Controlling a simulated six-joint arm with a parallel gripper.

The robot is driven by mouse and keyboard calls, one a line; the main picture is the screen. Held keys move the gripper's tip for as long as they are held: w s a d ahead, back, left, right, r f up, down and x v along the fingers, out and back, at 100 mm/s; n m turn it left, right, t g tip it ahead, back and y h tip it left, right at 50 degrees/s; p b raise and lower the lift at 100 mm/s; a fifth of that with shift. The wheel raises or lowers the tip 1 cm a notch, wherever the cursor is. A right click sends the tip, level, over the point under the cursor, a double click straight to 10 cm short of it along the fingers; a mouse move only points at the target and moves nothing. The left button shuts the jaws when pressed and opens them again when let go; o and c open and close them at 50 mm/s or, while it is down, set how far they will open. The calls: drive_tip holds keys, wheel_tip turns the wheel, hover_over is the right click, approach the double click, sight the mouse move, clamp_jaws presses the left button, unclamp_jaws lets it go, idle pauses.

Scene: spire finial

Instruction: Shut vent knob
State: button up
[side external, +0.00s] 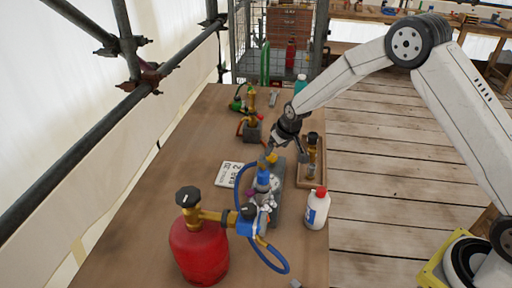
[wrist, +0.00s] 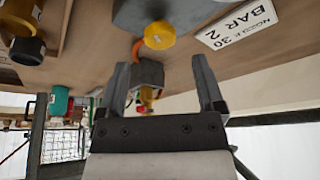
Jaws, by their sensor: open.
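A round yellow knob (wrist: 159,35) sits at the end of a grey block (wrist: 185,12) in the wrist view; it looks like the vent knob, though no label shows. In the side view the yellow knob (side external: 271,157) is at the far end of the block carrying a blue and silver fitting (side external: 264,185). My gripper (side external: 287,155) is open and empty, just above and beside the knob. In the wrist view my gripper (wrist: 160,75) has its two fingers spread, with the knob ahead of the tips and apart from them. The knob's turn position cannot be told.
A red cylinder (side external: 199,252) with a brass valve and blue hose (side external: 272,262) stands at the near left. A white bottle (side external: 317,209) and a wooden tray (side external: 309,178) with a brass piece are at right. A sign (side external: 230,175) lies left; a brass fitting (side external: 251,105) stands behind.

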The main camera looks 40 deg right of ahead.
sight(272, 156)
drive_tip(key=shift+x, duration=2.35)
clamp_jaws()
